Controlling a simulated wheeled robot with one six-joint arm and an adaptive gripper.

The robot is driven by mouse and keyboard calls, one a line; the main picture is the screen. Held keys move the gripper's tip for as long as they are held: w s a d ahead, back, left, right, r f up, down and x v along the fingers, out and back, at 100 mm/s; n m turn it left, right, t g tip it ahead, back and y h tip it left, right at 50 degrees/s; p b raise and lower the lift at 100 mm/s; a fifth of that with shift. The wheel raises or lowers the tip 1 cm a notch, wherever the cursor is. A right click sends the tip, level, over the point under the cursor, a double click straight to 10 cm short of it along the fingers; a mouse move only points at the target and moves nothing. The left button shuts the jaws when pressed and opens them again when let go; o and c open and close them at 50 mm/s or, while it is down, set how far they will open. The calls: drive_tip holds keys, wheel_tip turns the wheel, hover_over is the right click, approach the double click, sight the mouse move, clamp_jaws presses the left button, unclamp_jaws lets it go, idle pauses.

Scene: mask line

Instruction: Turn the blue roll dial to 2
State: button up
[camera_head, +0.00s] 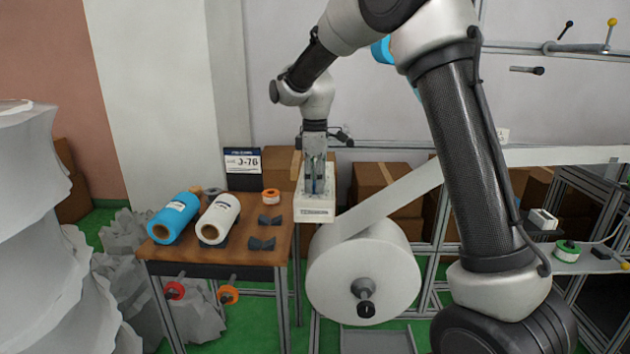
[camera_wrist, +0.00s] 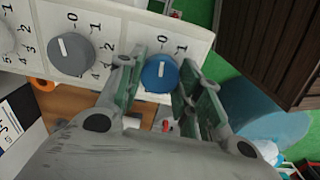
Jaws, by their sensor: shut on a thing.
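The blue roll dial (camera_wrist: 158,75) is on the white control panel (camera_wrist: 120,22) in the wrist view. Its white pointer mark points up the picture, close to the 0. The 1 shows to the right of the 0; the higher numbers are hidden behind my right finger. My gripper (camera_wrist: 161,88) has one finger on each side of the dial and is shut on it. In the head view my gripper (camera_head: 316,184) reaches down onto the panel box (camera_head: 314,208), and the dial face is mostly hidden there.
A grey dial (camera_wrist: 71,54) sits left of the blue one, with part of another dial (camera_wrist: 5,38) beyond. In the head view, a wooden table (camera_head: 215,263) with blue (camera_head: 178,212) and white rolls (camera_head: 222,212) stands left. A large white roll (camera_head: 335,280) hangs below the panel.

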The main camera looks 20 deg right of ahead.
drive_tip(key=m, duration=0.4)
drive_tip(key=shift+m, duration=0.3)
drive_tip(key=m, duration=0.3)
drive_tip(key=shift+m, duration=0.3)
drive_tip(key=m, duration=0.3)
drive_tip(key=shift+m, duration=2.1)
drive_tip(key=o, duration=1.1)
drive_tip(key=shift+c, duration=0.2)
